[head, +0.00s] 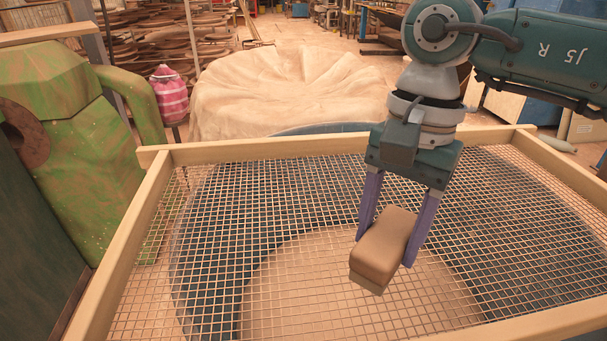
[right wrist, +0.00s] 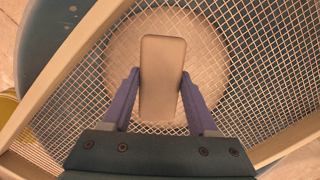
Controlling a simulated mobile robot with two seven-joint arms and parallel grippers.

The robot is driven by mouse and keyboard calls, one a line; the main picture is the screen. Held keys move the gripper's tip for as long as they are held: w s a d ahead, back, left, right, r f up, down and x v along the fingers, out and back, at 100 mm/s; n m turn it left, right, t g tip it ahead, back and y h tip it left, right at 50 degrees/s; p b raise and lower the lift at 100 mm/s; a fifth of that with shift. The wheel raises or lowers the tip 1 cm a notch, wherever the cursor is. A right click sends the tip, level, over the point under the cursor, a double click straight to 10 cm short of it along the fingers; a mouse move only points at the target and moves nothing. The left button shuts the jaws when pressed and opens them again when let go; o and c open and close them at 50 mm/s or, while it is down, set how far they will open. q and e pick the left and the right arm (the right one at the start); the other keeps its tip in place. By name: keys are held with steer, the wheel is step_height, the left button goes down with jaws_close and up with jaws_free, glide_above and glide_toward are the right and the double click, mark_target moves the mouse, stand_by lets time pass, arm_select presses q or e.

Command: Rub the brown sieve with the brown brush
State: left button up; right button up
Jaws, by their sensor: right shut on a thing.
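The brown sieve is a wooden frame with a wide wire mesh (head: 290,235); it fills the lower part of the head view, and its mesh also shows in the right wrist view (right wrist: 250,75). My right gripper (head: 390,235) is shut on the brown brush (head: 383,247), a block with rounded edges. The brush sits between the two purple fingers over the middle right of the mesh. In the right wrist view the brush (right wrist: 162,75) stands out lengthwise between the fingers. I cannot tell whether its underside touches the mesh. My left gripper is not in view.
A round dark tub (head: 215,245) with pale material inside shows under the mesh. A green machine (head: 85,150) stands close on the left. A large cloth-covered round thing (head: 285,90) lies behind the sieve, with a pink striped bundle (head: 170,95) beside it.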

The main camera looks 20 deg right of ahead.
steer(key=shift+r+p, duration=1.4)
steer(key=shift+r, duration=0.9)
steer(key=shift+a, duration=0.1)
